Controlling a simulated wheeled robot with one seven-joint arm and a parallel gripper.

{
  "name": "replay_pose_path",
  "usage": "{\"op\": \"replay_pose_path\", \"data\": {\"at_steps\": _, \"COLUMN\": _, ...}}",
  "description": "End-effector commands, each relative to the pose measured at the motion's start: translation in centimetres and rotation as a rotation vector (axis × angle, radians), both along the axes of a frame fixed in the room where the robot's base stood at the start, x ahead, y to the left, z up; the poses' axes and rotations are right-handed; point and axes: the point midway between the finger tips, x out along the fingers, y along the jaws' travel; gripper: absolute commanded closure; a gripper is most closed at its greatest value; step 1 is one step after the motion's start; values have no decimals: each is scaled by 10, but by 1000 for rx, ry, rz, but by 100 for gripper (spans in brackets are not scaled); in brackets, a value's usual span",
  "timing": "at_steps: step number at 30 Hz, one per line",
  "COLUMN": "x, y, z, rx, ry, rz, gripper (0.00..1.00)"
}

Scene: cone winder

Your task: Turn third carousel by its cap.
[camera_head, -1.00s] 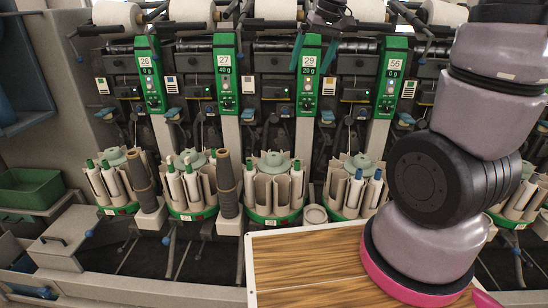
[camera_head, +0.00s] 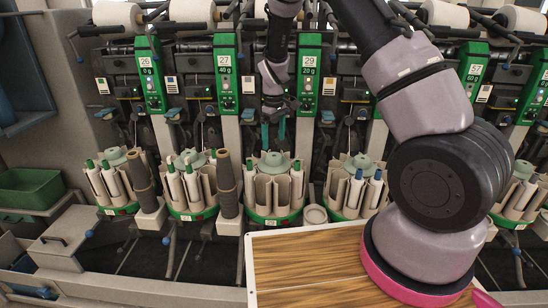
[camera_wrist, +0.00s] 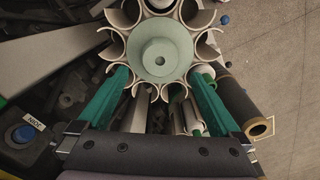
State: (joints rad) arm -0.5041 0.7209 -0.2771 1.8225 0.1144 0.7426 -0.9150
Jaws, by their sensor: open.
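The third carousel (camera_head: 273,190) from the left has a ring of pale, mostly empty-looking tube pockets on a green base. Its round grey-green cap (camera_head: 273,160) is at the middle of the ring. The cap also shows from above in the wrist view (camera_wrist: 160,42), with a raised hub and a hole. My gripper (camera_head: 274,143) points down just above the carousel. Its teal fingers are spread apart with nothing between them. In the wrist view my gripper (camera_wrist: 160,76) has its fingertips below the cap's centre in the picture, one toward each side. I cannot tell the exact height gap.
Carousels with white bobbins stand to the left (camera_head: 192,188) and right (camera_head: 356,190). A dark upright tube (camera_head: 228,185) stands close left of the third carousel. Green winder panels (camera_head: 308,75) rise behind. A wooden-topped surface (camera_head: 305,265) lies in front.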

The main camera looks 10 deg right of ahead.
Motion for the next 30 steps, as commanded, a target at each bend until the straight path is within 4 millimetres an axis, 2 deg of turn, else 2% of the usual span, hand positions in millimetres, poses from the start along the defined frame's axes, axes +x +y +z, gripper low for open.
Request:
{"op": "replay_pose_path", "data": {"at_steps": 1, "x": -1, "y": 0, "z": -12, "rx": -2, "ry": 5, "rz": 0, "gripper": 0}}
{"op": "replay_pose_path", "data": {"at_steps": 6, "x": -1, "y": -1, "z": -44, "rx": -1, "ry": 4, "rz": -1, "gripper": 0}}
{"op": "replay_pose_path", "data": {"at_steps": 12, "x": -1, "y": 0, "z": -70, "rx": -1, "ry": 2, "rz": -1, "gripper": 0}}
{"op": "replay_pose_path", "data": {"at_steps": 17, "x": 0, "y": 0, "z": -77, "rx": 1, "ry": 1, "rz": -2, "gripper": 0}}
{"op": "replay_pose_path", "data": {"at_steps": 24, "x": 0, "y": 0, "z": -77, "rx": 1, "ry": 0, "rz": -2, "gripper": 0}}
{"op": "replay_pose_path", "data": {"at_steps": 26, "x": 0, "y": 0, "z": -77, "rx": 1, "ry": 1, "rz": -2, "gripper": 19}}
{"op": "replay_pose_path", "data": {"at_steps": 30, "x": 0, "y": 0, "z": -77, "rx": 1, "ry": 1, "rz": -2, "gripper": 73}}
